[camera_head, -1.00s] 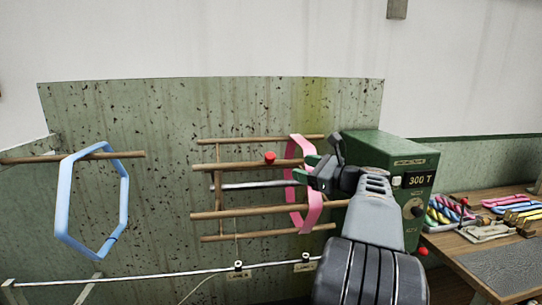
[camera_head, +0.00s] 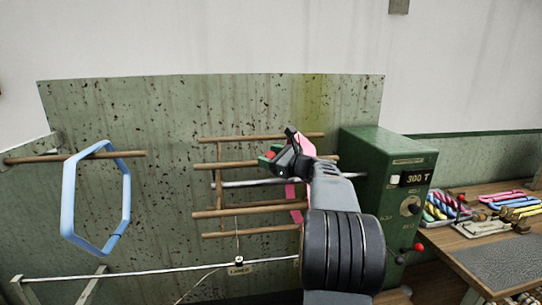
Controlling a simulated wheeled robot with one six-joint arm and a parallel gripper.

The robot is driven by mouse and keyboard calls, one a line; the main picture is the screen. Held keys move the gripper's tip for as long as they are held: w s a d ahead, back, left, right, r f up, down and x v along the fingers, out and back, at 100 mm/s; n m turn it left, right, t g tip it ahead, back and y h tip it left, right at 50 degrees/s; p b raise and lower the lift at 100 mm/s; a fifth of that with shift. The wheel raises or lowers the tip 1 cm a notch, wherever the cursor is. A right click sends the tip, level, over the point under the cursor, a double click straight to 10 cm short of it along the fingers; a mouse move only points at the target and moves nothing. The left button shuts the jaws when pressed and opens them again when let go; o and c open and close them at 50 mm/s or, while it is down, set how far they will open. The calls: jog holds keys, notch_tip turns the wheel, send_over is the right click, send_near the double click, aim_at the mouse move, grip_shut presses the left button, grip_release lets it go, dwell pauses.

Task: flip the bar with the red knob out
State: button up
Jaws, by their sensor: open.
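The reel's wooden bar (camera_head: 225,165) with the red knob (camera_head: 271,154) runs level, second from the top in the head view. My gripper (camera_head: 267,158) is at this bar, right by the red knob. Its jaws are open, with a green finger pad showing just below the knob. The gripper body hides the bar right of the knob, and I cannot tell if the fingers touch it. A pink hoop (camera_head: 291,191) hangs around the reel, partly hidden behind my gripper and arm.
Other reel bars (camera_head: 250,212) and a metal shaft (camera_head: 232,184) lie close below. A green machine box (camera_head: 372,142) with a red-knobbed crank (camera_head: 418,247) stands right of my arm. A blue hoop (camera_head: 66,208) hangs on a separate bar at left. A table (camera_head: 450,245) with skeins stands at right.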

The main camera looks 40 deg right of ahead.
jog(key=shift+c, duration=0.3)
grip_shut()
dwell(0.4)
